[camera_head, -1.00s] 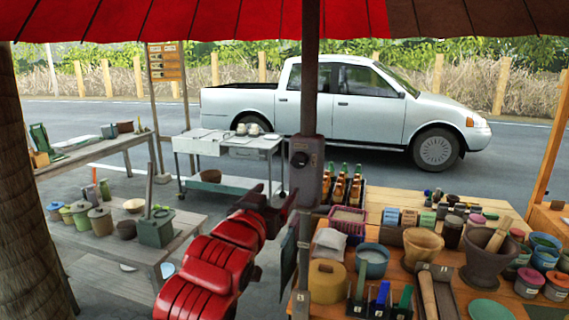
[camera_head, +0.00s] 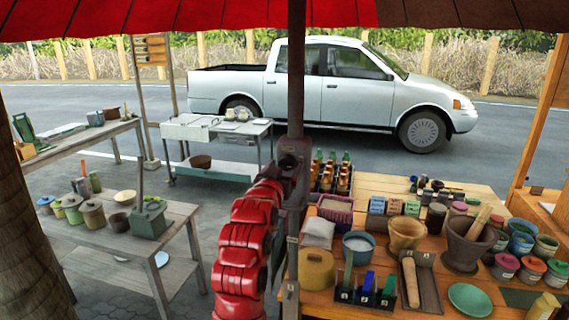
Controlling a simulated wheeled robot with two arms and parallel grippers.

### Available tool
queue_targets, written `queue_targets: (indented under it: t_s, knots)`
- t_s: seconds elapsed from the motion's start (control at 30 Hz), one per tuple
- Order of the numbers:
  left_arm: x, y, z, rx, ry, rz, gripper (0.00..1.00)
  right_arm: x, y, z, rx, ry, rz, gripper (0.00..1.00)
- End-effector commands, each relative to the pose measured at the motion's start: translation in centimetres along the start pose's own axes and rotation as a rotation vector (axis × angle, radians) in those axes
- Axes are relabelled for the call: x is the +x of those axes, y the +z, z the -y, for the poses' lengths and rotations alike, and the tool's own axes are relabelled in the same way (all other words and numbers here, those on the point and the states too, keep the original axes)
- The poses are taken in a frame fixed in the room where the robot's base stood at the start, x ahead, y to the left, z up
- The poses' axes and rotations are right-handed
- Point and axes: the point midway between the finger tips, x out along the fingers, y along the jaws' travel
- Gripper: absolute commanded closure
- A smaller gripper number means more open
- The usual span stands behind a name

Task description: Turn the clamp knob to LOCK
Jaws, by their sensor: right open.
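The clamp is a dark block on the umbrella pole (camera_head: 296,80), and its round dark knob (camera_head: 288,161) faces me. My red right arm reaches up from the bottom middle to the clamp. My right gripper (camera_head: 291,174) is open, with its dark fingers at the knob and partly covering the clamp. I cannot tell whether the fingers touch the knob or stand just short of it. The knob's markings are too small and covered to read. My left gripper is not in view.
A wooden table (camera_head: 430,184) on the right holds bowls, jars, a mortar (camera_head: 470,243) and a tool rack. A crate of bottles (camera_head: 331,178) stands just right of the pole. Wooden benches and a metal cart (camera_head: 214,133) stand left. A pickup truck (camera_head: 330,92) is behind.

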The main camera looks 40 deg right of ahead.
Motion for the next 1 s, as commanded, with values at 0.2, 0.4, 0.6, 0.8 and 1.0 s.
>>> queue_targets:
  t_s: [0.2, 0.4, 0.6, 0.8, 1.0]
  knots:
    - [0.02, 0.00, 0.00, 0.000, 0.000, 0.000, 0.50, 0.13, 0.06, 0.02, 0.000, -0.001, 0.000, 0.20]
    - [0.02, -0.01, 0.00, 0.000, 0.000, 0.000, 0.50, 0.12, 0.07, 0.03, -0.001, 0.000, 0.001, 0.45]
    - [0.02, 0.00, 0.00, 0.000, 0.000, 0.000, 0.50, 0.11, 0.07, 0.02, -0.001, 0.000, 0.001, 0.81]
    - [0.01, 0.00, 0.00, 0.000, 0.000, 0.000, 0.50, 0.11, 0.07, 0.02, -0.002, 0.000, 0.001, 1.00]
    - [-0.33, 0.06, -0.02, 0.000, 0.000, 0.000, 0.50, 0.10, 0.14, -0.01, -0.029, 0.001, -0.001, 1.00]
